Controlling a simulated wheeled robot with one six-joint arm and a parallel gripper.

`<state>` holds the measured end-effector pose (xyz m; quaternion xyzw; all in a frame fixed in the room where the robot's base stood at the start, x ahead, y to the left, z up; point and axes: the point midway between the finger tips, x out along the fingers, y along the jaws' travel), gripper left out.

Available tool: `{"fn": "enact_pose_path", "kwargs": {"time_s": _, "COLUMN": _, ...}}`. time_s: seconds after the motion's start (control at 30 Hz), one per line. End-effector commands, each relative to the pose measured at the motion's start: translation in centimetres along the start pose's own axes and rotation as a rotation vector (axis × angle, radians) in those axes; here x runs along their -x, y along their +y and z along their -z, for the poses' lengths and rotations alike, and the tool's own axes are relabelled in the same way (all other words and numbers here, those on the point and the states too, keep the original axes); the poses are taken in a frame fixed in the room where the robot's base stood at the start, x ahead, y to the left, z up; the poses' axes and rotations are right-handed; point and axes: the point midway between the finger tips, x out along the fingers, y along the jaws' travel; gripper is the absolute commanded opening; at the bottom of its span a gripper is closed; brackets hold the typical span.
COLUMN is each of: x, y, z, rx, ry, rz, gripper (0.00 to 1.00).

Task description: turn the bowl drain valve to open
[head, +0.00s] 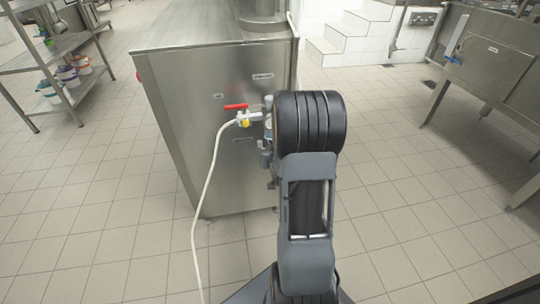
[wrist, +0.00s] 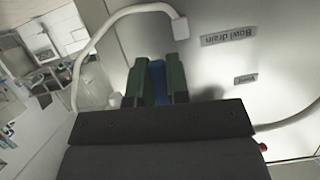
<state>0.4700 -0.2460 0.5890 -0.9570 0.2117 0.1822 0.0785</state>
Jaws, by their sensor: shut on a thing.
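The bowl drain valve shows in the wrist view as a blue handle (wrist: 158,82) between the two dark green fingers of my gripper (wrist: 158,80). My gripper is shut on this handle. The "Bowl drain" label (wrist: 229,36) is on the steel panel just right of the fingers, upside down. The valve's body is mostly hidden by the fingers and the dark gripper housing. In the head view my arm covers the gripper and the handle. The steel machine (head: 215,165) stands in front of me there.
A red-handled valve (head: 236,107) with a pale hose (head: 207,185) sits on the machine's panel, left of my arm. A pale curved pipe (wrist: 100,35) arches beside the gripper. A shelf stands left, and another steel unit (head: 492,65) right. Tiled floor lies open between.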

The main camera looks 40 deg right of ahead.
Motion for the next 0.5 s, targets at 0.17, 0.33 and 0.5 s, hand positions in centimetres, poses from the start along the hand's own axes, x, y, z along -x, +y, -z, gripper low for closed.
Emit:
{"fn": "enact_pose_path", "kwargs": {"time_s": 0.17, "x": -0.02, "y": 0.21, "z": -0.18, "rx": 0.051, "ry": -0.001, "rz": -0.023, "gripper": 0.0}}
{"fn": "enact_pose_path", "kwargs": {"time_s": 0.33, "x": 0.02, "y": 0.27, "z": -0.12, "rx": 0.076, "ry": -0.002, "rz": -0.032, "gripper": 0.0}}
{"fn": "enact_pose_path", "kwargs": {"time_s": 0.5, "x": 0.04, "y": 0.3, "z": -0.06, "rx": 0.083, "ry": -0.002, "rz": -0.035, "gripper": 0.0}}
